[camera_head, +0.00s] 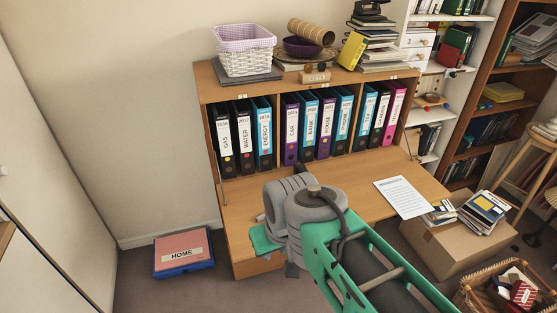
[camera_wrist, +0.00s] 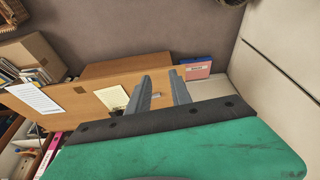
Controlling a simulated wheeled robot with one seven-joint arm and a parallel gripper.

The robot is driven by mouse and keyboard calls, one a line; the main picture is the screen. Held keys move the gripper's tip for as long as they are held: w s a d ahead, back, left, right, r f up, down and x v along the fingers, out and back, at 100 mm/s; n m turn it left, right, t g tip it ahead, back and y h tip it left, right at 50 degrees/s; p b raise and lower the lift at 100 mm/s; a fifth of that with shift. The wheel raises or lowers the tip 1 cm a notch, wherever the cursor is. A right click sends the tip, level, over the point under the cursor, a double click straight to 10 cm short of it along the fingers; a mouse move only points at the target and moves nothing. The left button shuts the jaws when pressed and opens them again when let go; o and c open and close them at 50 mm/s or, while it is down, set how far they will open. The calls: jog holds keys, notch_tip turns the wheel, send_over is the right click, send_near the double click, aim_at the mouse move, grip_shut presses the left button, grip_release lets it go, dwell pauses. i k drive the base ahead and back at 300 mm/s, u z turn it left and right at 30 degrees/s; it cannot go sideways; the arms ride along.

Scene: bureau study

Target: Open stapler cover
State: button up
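I cannot make out the stapler clearly in either view. My gripper (camera_wrist: 161,82) shows in the wrist view with its two grey fingers apart, over the bureau's wooden desk board (camera_wrist: 85,88). A small pale grey thing (camera_wrist: 156,95) shows between the fingers, beyond them; it is too small to tell if it is the stapler. Nothing is seen held. In the head view my arm hides the middle of the desk board (camera_head: 240,205) and most of the gripper.
A yellowish note sheet (camera_wrist: 113,98) lies left of the fingers. A white printed sheet (camera_head: 404,196) lies at the board's right end. A cardboard box (camera_head: 450,243) with books stands right. A pink-and-blue HOME box (camera_head: 183,252) is on the floor. Binders (camera_head: 310,125) line the shelf.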

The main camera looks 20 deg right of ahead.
aim_at(301, 168)
jog(key=z, duration=0.55)
jog(key=k, duration=1.25)
jog(key=u, duration=0.05)
jog(key=i, duration=0.5)
jog(key=u, duration=0.8)
jog(key=i, duration=1.2)
jog(key=z, duration=0.45)
